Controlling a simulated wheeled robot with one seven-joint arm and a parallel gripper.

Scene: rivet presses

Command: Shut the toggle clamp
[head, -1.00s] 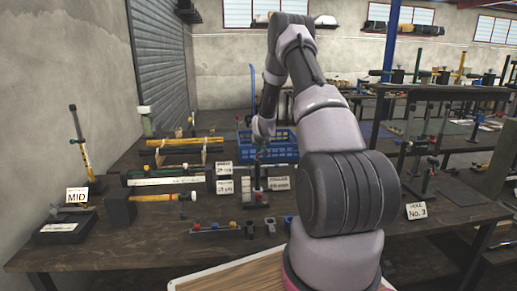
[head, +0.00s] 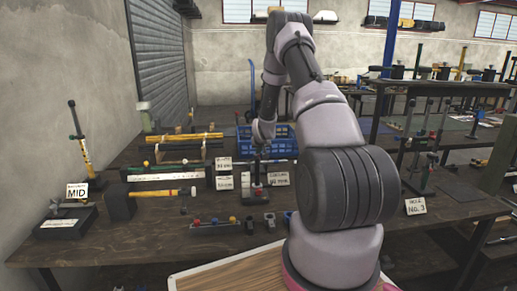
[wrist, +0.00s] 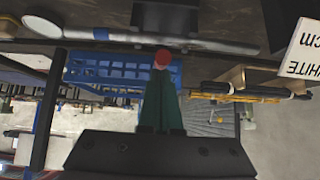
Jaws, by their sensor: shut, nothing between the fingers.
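The toggle clamp (head: 256,197) is a small dark fixture on the workbench, just below my gripper in the head view. A red tip (head: 258,186) shows there, and a red knob (wrist: 162,58) shows in the wrist view right at my fingertips. My gripper (head: 257,179) points down over the clamp with its fingers together and nothing held. In the wrist view the closed dark green fingers (wrist: 161,78) end at the red knob; I cannot tell whether they touch it. The clamp's lever angle is too small and partly hidden to make out.
Label cards (head: 279,179) stand right of the clamp. A blue crate (head: 285,150) is behind.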

